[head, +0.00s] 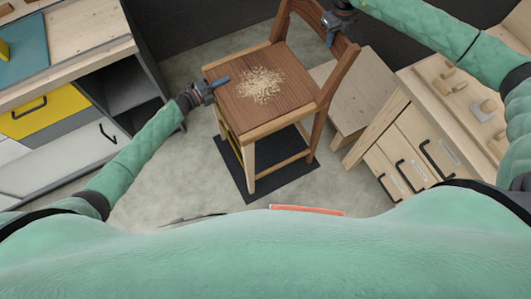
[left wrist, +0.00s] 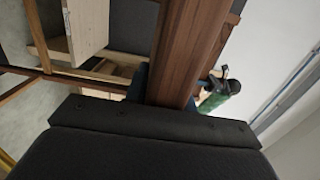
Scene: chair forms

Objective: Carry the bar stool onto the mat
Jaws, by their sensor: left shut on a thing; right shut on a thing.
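My left gripper (head: 216,85) is shut on the seat's left edge. In the left wrist view the brown seat wood (left wrist: 183,50) runs between the fingers. My right gripper (head: 331,30) is shut on the top of the backrest. The far legs are partly hidden by the seat.
A workbench (head: 85,45) with a yellow drawer (head: 40,112) stands at left. A pale wooden cabinet (head: 415,165) with black handles stands at right, blocks on its top. A pale wooden piece (head: 350,95) is close behind the stool. Bare floor (head: 165,170) lies left of the mat.

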